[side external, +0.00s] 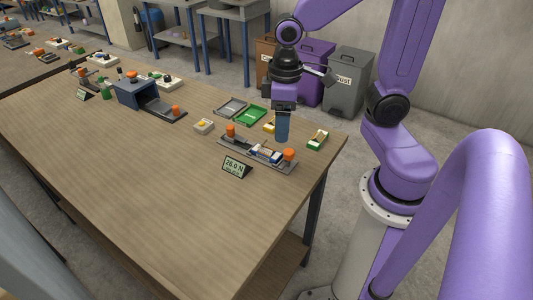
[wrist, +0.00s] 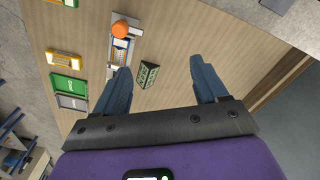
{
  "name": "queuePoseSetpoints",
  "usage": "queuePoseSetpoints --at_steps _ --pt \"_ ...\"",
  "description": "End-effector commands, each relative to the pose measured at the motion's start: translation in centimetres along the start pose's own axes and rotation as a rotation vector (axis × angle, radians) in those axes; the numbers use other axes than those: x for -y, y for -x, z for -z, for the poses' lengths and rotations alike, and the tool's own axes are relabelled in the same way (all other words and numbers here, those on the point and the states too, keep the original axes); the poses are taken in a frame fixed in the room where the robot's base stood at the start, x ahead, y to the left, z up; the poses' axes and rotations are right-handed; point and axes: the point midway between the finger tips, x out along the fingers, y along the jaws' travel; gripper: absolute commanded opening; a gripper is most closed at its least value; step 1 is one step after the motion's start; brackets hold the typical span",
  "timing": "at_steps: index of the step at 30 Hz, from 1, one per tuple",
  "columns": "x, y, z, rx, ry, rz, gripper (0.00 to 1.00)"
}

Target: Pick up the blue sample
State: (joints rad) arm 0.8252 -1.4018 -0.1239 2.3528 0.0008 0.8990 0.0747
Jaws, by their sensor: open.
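A blue-and-white piece, likely the blue sample (side external: 265,154), lies on a dark fixture (side external: 229,147) with orange knobs at both ends. The fixture also shows in the wrist view (wrist: 118,50), where a small blue-and-white part is visible beside an orange knob (wrist: 120,30). My gripper (side external: 282,138) is above the table close to the fixture's far side.
A force display (side external: 236,166) stands in front of the fixture. Green (side external: 250,116) and grey (side external: 230,107) trays lie behind it. The front-left tabletop (side external: 130,180) is clear.

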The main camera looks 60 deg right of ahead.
Motion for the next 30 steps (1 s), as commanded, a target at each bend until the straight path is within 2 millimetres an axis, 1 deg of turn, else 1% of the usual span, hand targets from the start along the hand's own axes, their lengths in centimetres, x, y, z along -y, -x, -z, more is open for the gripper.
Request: queuePoseSetpoints --at_steps 1,6,9,12,15,19,30 --pt "-1.4 -0.1 0.7 0.004 -0.072 -0.001 0.72" --pt "-5.8 -0.4 2.2 0.009 -0.284 -0.003 0.72" --pt "-8.0 -0.6 2.7 0.011 -0.383 -0.004 0.72" --pt "-9.6 -0.7 2.8 0.012 -0.453 -0.005 0.72" --pt "-10.5 -0.8 2.9 0.013 -0.491 -0.005 0.72" --pt "-10.8 -1.6 2.8 0.016 -0.504 -0.005 0.72" --pt "-10.7 -7.7 2.7 0.019 -0.502 -0.004 0.72"
